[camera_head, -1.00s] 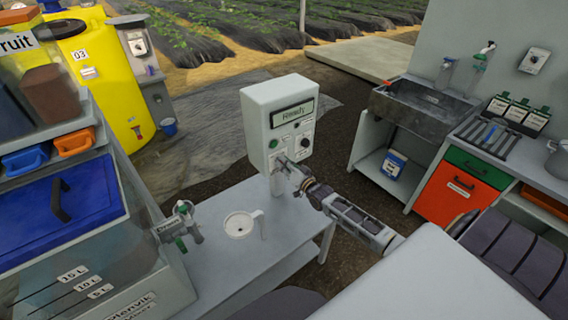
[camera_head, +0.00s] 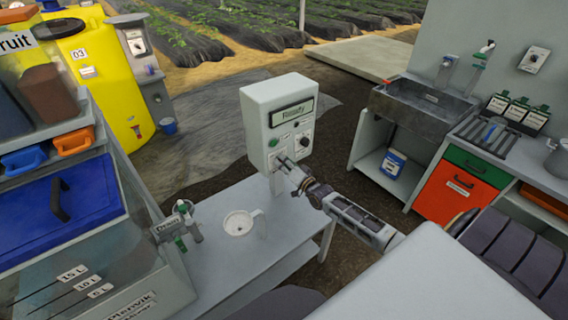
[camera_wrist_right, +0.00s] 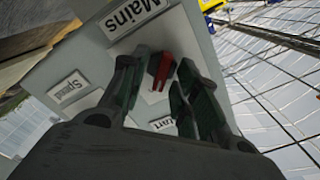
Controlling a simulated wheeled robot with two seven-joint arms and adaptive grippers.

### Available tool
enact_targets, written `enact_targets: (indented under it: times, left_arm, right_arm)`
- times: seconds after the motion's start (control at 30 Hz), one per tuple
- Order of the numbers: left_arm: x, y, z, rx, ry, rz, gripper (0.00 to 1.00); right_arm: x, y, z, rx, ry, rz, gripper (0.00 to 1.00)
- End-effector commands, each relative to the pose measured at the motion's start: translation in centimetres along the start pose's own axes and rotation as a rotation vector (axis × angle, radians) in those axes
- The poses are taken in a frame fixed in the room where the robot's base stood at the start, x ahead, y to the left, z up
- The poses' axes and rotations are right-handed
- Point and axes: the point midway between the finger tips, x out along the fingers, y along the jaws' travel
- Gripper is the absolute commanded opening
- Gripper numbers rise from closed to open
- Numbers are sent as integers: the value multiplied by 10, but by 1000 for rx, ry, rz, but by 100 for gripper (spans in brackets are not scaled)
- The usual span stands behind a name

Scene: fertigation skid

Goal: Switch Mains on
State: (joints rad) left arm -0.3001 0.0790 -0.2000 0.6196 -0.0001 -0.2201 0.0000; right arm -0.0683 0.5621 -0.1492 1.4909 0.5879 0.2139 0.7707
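In the right wrist view the red Mains switch (camera_wrist_right: 160,70) sits below the "Mains" label (camera_wrist_right: 132,14). My right gripper (camera_head: 284,164) is at the lower front of the box. In its wrist view the gripper (camera_wrist_right: 162,88) is open, with one dark finger on each side of the red switch and gaps visible. In the head view the gripper covers the switch. My left gripper is not in view.
A white jug (camera_head: 238,222) stands on the grey bench (camera_head: 225,265) left of my right arm. A tap (camera_head: 178,232) juts from the tank at left. A sink (camera_head: 420,108) and an orange-red cabinet (camera_head: 450,190) are at right.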

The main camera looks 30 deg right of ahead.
Motion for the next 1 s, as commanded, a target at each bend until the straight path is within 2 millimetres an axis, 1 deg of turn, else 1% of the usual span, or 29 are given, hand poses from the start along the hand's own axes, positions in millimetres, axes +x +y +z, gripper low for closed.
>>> enact_targets:
  times: [0.27, 0.47, 0.67, 1.0]
  left_arm:
    - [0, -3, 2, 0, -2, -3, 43]
    - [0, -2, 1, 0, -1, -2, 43]
    - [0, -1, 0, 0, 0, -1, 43]
    - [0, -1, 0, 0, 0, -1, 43]
  right_arm:
    - [0, 0, 0, -1, 1, -1, 32]
    - [-4, 0, 0, -1, 0, -1, 32]
    - [-14, 0, 0, -1, 0, 0, 32]
    - [-39, 0, 0, -1, 0, -1, 32]
